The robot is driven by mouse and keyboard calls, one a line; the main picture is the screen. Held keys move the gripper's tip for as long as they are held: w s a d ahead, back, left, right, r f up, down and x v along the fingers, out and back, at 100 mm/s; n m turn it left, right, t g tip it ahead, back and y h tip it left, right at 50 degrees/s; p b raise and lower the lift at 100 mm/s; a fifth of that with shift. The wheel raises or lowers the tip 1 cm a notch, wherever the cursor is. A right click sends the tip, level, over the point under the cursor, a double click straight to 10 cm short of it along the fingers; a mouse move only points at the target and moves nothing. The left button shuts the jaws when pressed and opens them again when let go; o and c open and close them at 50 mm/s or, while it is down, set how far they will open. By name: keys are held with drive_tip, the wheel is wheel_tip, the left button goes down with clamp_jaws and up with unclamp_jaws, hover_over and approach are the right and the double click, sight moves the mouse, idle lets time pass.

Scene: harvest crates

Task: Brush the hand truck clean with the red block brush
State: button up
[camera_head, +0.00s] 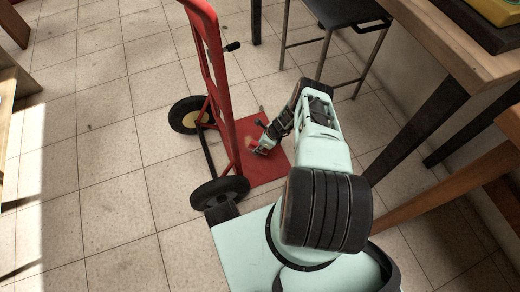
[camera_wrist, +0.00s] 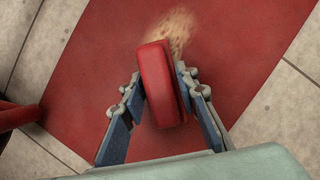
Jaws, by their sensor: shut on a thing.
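The red hand truck (camera_head: 203,62) stands on the floor left of my arm, with two black wheels and a flat red toe plate (camera_head: 269,182). The plate also fills much of the wrist view (camera_wrist: 100,60). A patch of tan dirt (camera_wrist: 173,30) lies on the plate, just beyond the brush. My gripper (camera_head: 263,148) is low over the plate, and in the wrist view (camera_wrist: 163,88) its fingers are shut on the red block brush (camera_wrist: 159,82). The brush's underside is hidden, so I cannot tell whether it touches the plate.
A dark stool (camera_head: 345,14) stands behind the plate. A wooden table (camera_head: 450,45) with dark legs is at the right, and a wooden beam (camera_head: 440,190) slants below it. Tiled floor (camera_head: 110,150) is clear at the left.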

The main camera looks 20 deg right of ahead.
drive_tip(key=shift+w+f, duration=0.15)
drive_tip(key=shift+w, duration=1.55)
drive_tip(key=shift+s+p, duration=0.6)
drive_tip(key=shift+s, duration=0.2)
drive_tip(key=shift+s+p, duration=0.4)
drive_tip(key=shift+s, duration=0.55)
drive_tip(key=shift+s+a+p, duration=0.1)
drive_tip(key=shift+s+p, duration=0.6)
drive_tip(key=shift+s, duration=0.3)
drive_tip(key=shift+s+p, duration=0.4)
drive_tip(key=shift+s, duration=2.1)
